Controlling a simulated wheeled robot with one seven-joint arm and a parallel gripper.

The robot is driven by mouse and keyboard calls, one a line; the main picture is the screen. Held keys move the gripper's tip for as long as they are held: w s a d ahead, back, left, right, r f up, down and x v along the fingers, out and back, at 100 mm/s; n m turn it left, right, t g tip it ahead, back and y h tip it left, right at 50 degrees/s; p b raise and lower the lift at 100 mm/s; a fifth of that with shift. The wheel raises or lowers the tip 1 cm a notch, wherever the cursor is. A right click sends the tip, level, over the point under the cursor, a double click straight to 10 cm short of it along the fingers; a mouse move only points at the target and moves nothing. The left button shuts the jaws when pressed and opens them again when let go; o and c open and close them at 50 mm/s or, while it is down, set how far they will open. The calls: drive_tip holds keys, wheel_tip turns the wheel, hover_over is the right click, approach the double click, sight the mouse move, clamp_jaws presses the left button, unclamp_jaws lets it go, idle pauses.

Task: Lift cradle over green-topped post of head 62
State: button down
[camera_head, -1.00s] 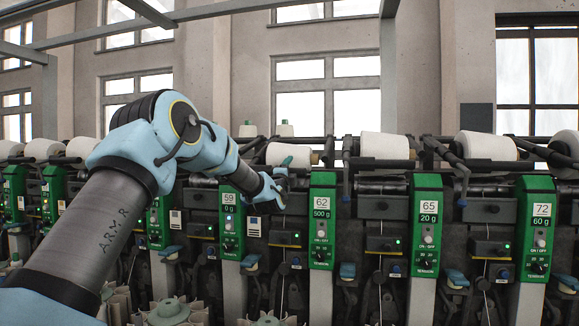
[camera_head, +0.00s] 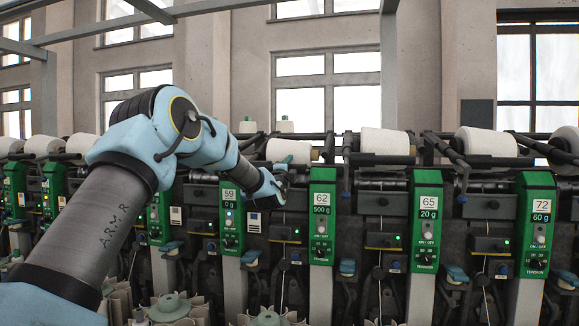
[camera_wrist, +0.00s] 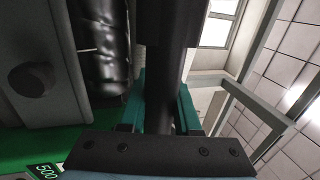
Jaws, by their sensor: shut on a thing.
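Head 62 has a green-topped post (camera_head: 322,225) labelled 62 and 500 g, just right of my gripper (camera_head: 284,166). Part of its green top and the 500 label (camera_wrist: 45,171) show at the lower left of the wrist view. In the wrist view my gripper (camera_wrist: 163,105) has its teal fingers shut on a dark bar, the cradle (camera_wrist: 170,60). The bar runs upward out of that view. A pale cone (camera_head: 290,150) sits behind my gripper in the head view. The cradle's far end and its contact with the cone are hidden.
The neighbouring post 59 (camera_head: 230,220) stands close below my wrist, and post 65 (camera_head: 426,220) stands to the right. Above the machine row is open room up to the windows.

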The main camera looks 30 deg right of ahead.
idle(0.9)
wheel_tip(320, 180, up, 10)
drive_tip(key=s+a+g, duration=0.1)
drive_tip(key=shift+s+a+r+y+p, duration=0.15)
drive_tip(key=shift+s+r+y+p, duration=0.05)
drive_tip(key=shift+y+p, duration=0.2)
drive_tip(key=shift+f, duration=0.1)
drive_tip(key=c, duration=0.6)
unclamp_jaws()
drive_tip(key=shift+b+v, duration=2.9)
drive_tip(key=shift+v, duration=2.55)
